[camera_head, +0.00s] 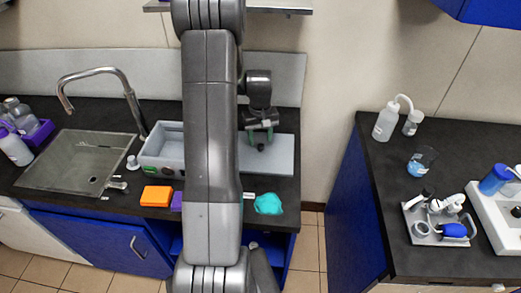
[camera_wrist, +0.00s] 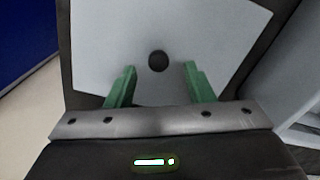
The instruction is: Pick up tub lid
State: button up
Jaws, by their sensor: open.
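The tub lid (camera_head: 284,154) is a flat light-grey plate with a dark round knob. It lies on the dark counter to the right of the grey tub (camera_head: 158,152), partly hidden behind my arm. In the wrist view the lid (camera_wrist: 210,28) fills the upper middle, and its dark knob (camera_wrist: 158,61) sits just beyond and between the fingertips. My gripper (camera_wrist: 160,72) has green fingers, spread apart and empty. In the head view my gripper (camera_head: 261,140) is over the lid near the knob. I cannot tell the exact height above it.
A sink (camera_head: 80,160) with a tall faucet (camera_head: 105,85) is at the left. An orange box (camera_head: 156,196) and a teal crumpled item (camera_head: 268,204) lie at the counter's front edge. A shelf (camera_head: 280,5) hangs above. A separate right counter (camera_head: 385,180) holds bottles and tools.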

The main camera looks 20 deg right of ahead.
aim_at(261, 145)
jog(key=shift+d+f, duration=0.1)
jog(key=shift+f, duration=1.45)
grip_shut()
jog(key=shift+r, duration=0.15)
